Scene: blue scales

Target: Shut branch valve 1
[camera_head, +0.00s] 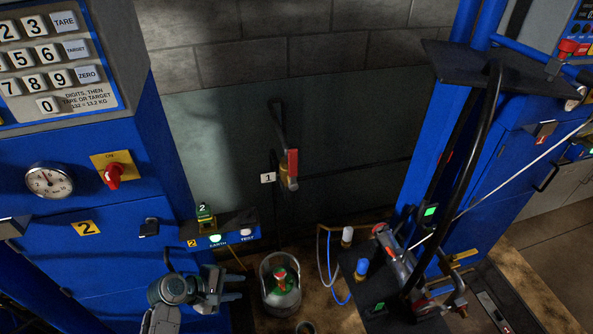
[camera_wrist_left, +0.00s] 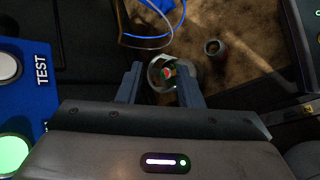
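A white tag marked 1 (camera_head: 268,178) hangs on the back wall beside a dark hanging fitting with a red grip (camera_head: 292,163). I cannot tell for sure whether this fitting is branch valve 1. My left gripper (camera_head: 236,284) is open and empty at the lower left, in front of the blue panel. In the left wrist view its two fingers (camera_wrist_left: 160,84) are apart. A cylinder with a round metal collar (camera_head: 266,268) and a red and green valve top (camera_head: 281,280) stands right of the gripper. It shows between the fingertips in the wrist view, apparently beyond them. My right gripper is not in view.
A left blue cabinet carries a keypad (camera_head: 45,60), a gauge (camera_head: 49,180) and a red knob (camera_head: 113,176). A lit EARTH button (camera_head: 215,239) sits near my left gripper. A red and silver tool (camera_head: 400,262) and a thick black hose (camera_head: 492,110) are at the right.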

